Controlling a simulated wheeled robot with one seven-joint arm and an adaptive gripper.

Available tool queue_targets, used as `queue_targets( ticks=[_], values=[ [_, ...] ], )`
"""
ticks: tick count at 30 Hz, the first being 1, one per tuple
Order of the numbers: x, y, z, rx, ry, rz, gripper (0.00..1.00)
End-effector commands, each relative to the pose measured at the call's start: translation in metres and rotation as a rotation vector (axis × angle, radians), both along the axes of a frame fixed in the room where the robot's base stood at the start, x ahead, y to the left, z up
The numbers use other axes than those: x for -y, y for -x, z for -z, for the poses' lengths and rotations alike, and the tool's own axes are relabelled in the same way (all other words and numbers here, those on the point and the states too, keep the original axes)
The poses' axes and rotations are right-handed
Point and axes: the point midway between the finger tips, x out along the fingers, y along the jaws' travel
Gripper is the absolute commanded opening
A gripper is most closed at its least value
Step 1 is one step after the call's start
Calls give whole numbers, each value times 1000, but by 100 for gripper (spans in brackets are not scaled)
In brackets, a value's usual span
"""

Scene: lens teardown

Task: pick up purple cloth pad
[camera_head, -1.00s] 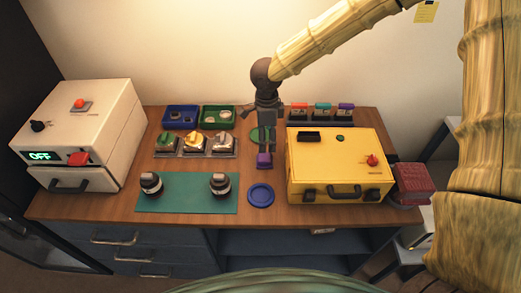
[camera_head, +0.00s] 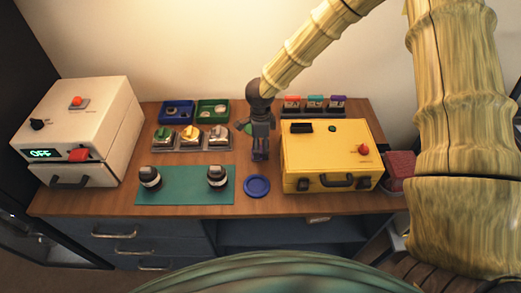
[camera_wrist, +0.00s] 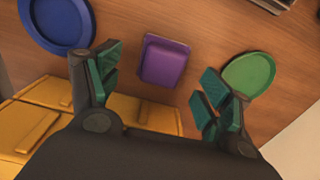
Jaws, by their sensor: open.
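The purple cloth pad (camera_wrist: 164,61) lies on the wooden table in the wrist view.
A yellow box (camera_head: 325,160) stands close at the right of my gripper. A blue round dish (camera_head: 257,186) lies in front of it, and a green dish (camera_wrist: 250,74) lies on the other side.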

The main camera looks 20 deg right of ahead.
Motion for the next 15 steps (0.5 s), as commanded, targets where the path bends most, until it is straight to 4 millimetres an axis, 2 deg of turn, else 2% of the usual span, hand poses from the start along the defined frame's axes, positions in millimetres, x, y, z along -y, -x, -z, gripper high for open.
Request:
queue_targets(
  ticks=[6,15],
  values=[
    [-1,0,22,-2,1,-2,79],
    [-1,0,27,-1,1,-1,79]
  ],
)
